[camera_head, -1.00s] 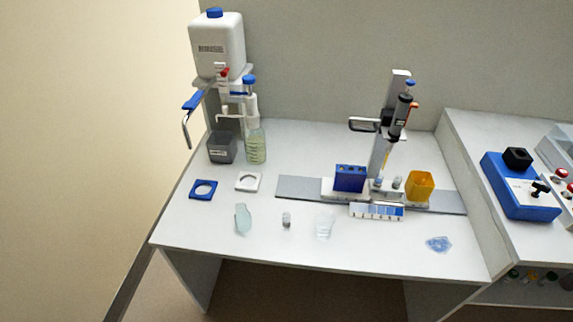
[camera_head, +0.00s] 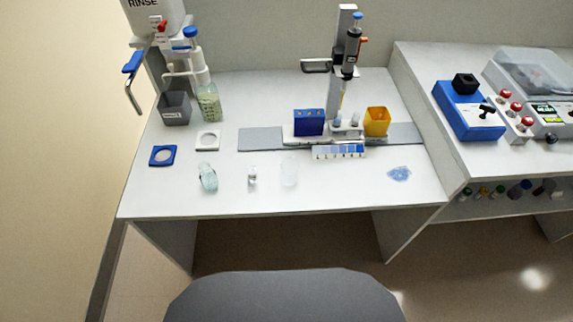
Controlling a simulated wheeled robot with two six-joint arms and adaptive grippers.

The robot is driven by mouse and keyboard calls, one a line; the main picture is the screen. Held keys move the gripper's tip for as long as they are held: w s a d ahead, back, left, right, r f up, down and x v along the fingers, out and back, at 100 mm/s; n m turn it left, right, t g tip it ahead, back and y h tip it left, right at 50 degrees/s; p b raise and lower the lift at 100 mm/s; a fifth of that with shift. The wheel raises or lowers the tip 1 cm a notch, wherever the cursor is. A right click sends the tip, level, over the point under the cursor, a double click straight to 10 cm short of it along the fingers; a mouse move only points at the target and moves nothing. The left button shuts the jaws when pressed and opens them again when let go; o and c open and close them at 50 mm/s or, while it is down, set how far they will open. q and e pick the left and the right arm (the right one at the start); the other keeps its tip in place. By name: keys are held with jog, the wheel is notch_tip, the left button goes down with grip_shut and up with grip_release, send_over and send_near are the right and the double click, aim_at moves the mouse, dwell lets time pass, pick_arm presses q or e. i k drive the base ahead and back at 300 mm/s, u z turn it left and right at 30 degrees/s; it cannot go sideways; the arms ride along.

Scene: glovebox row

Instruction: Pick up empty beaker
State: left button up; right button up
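A small clear vessel (camera_head: 289,172), which looks like an empty beaker, stands near the front middle of the white bench. It is very see-through, so its rim and contents are hard to make out. A pale teal glass vessel (camera_head: 208,177) is to its left, and a small clear vial (camera_head: 252,176) is between them. A taller greenish marked vessel (camera_head: 208,103) stands at the back left. Neither of my grippers is in view.
The white bench (camera_head: 340,195) has free room along its front.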

aim_at(289, 166)
jog(key=z, duration=0.05)
jog(key=k, duration=0.5)
jog(key=z, duration=2.2)
jog(key=i, duration=1.65)
jog(key=u, duration=2.25)
